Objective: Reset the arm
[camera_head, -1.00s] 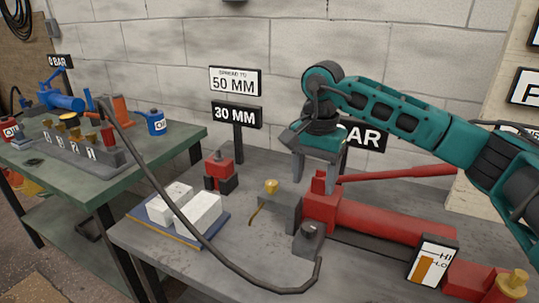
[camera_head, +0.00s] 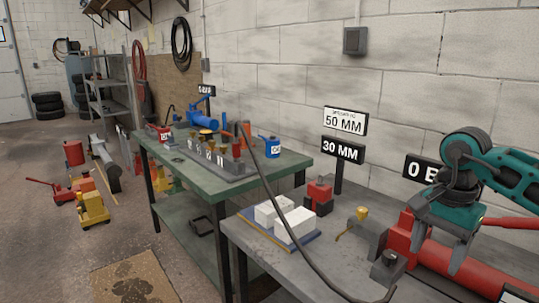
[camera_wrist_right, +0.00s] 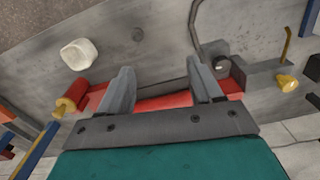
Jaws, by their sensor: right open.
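My right arm (camera_head: 505,170) comes in from the right edge in the head view. My right gripper (camera_head: 438,235) points down over a red hand pump (camera_head: 460,265) on the grey bench. In the wrist view its two grey fingers (camera_wrist_right: 162,82) are apart, with the red pump body (camera_wrist_right: 160,101) showing between and behind them. Nothing is seen held. Whether the fingers touch the pump I cannot tell. My left gripper is in neither view.
A black hose (camera_head: 290,225) arcs over the grey bench (camera_head: 275,270). White blocks (camera_head: 297,223) lie on a blue tray, beside a red and black block (camera_head: 319,195). Signs (camera_head: 342,151) stand behind. A green bench (camera_head: 200,180) stands left, with floor (camera_head: 130,260) beyond.

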